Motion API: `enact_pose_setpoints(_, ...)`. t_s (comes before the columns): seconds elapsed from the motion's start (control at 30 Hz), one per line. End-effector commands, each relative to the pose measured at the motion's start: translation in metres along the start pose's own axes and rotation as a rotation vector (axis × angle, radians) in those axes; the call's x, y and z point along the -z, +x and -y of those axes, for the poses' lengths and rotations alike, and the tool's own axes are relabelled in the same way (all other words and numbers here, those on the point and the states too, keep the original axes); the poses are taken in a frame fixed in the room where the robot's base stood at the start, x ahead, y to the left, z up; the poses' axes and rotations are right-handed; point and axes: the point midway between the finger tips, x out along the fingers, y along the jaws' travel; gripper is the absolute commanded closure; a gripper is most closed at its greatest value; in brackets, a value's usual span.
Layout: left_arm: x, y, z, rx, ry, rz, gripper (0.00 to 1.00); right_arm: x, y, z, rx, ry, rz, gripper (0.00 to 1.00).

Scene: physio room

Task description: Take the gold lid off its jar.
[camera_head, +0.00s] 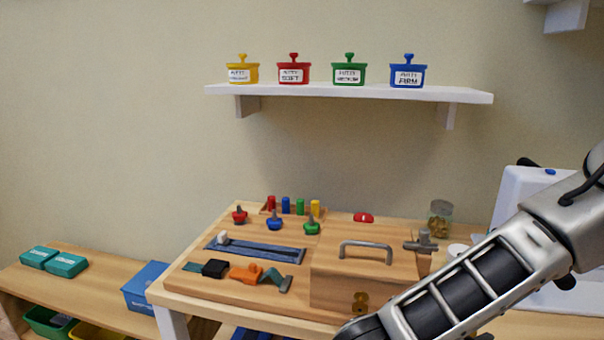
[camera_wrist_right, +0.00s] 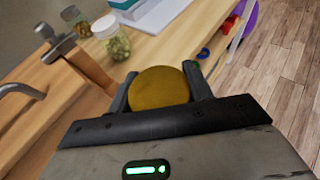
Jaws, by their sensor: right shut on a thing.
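The gold lid (camera_wrist_right: 160,88) shows in the right wrist view as a round, flat disc seen from above. My right gripper (camera_wrist_right: 160,92) is shut on it, one dark finger on each side of its rim. Whether a jar is under the lid is hidden. Two glass jars with contents stand on the bench beyond it: a nearer one with a pale top (camera_wrist_right: 112,40) and a farther one (camera_wrist_right: 73,17). In the head view one jar (camera_head: 440,219) stands at the back right of the bench; my right gripper does not show there. My left gripper is in neither view.
A wooden box with a grey handle (camera_head: 366,267) and a grey T-shaped fitting (camera_head: 421,243) stand left of my right arm. A wall shelf (camera_head: 340,93) holds several coloured pots. In the wrist view, the bench's right edge drops to a wooden floor (camera_wrist_right: 280,70).

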Motion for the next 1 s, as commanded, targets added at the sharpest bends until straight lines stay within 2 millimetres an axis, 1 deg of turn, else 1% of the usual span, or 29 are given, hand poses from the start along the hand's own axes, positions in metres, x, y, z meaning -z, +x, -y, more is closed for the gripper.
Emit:
enact_pose_setpoints(0.03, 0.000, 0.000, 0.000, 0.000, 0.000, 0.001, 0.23, 0.011, -0.008, 0.002, -0.037, -0.018, 0.002, 0.91)
enact_pose_setpoints(0.2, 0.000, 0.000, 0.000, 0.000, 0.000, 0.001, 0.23, 0.043, -0.027, 0.010, -0.134, -0.058, 0.001, 0.91)
enact_pose_setpoints(0.27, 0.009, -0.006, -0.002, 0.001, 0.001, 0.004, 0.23, 0.027, -0.030, 0.009, -0.126, -0.047, 0.004, 0.91)
enact_pose_setpoints(0.37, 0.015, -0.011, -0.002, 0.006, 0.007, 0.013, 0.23, 0.016, -0.034, 0.009, -0.124, -0.046, 0.003, 0.91)
enact_pose_setpoints(0.5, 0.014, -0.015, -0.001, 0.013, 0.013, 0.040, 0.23, 0.001, -0.040, 0.009, -0.123, -0.047, 0.003, 0.91)
enact_pose_setpoints(0.57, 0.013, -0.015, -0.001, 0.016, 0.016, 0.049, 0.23, -0.003, -0.041, 0.009, -0.123, -0.048, 0.003, 0.91)
enact_pose_setpoints(0.6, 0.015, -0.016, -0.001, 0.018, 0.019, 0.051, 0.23, -0.007, -0.043, 0.009, -0.123, -0.047, 0.003, 0.91)
enact_pose_setpoints(0.77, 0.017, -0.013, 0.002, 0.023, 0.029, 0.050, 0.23, -0.010, -0.044, 0.009, -0.122, -0.048, 0.003, 0.91)
enact_pose_setpoints(0.9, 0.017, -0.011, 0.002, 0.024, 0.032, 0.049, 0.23, -0.009, -0.045, 0.008, -0.130, -0.051, 0.003, 0.91)
enact_pose_setpoints(1.0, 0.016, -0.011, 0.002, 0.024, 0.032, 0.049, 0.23, -0.004, -0.052, 0.002, -0.172, -0.069, 0.002, 0.91)
